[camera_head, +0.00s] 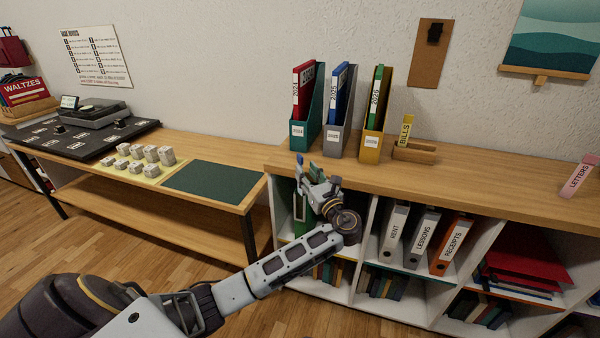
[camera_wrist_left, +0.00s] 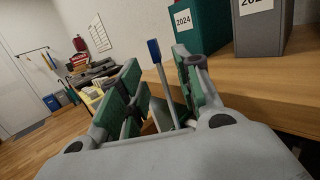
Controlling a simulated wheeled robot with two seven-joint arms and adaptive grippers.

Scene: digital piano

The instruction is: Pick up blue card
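A thin upright piece with a blue top (camera_wrist_left: 154,50) and a grey stem stands between the fingers of my left gripper (camera_wrist_left: 156,62) in the left wrist view. It may be the blue card seen edge-on; no lettering shows. Gaps appear on both sides of it, so the green-padded fingers look open around it. In the head view my left gripper (camera_head: 307,168) is at the front left edge of the shelf top, and a small blue piece (camera_head: 299,159) shows at its fingers. What the piece stands in is hidden. My right gripper is in neither view.
Teal (camera_head: 306,128), grey (camera_head: 338,130) and yellow (camera_head: 373,138) file holders stand close behind on the shelf top (camera_head: 470,183). A yellow BILLS card (camera_head: 405,132) stands in a wooden holder (camera_head: 415,154). A pink LETTERS card (camera_head: 577,178) is at right. The middle right shelf top is clear.

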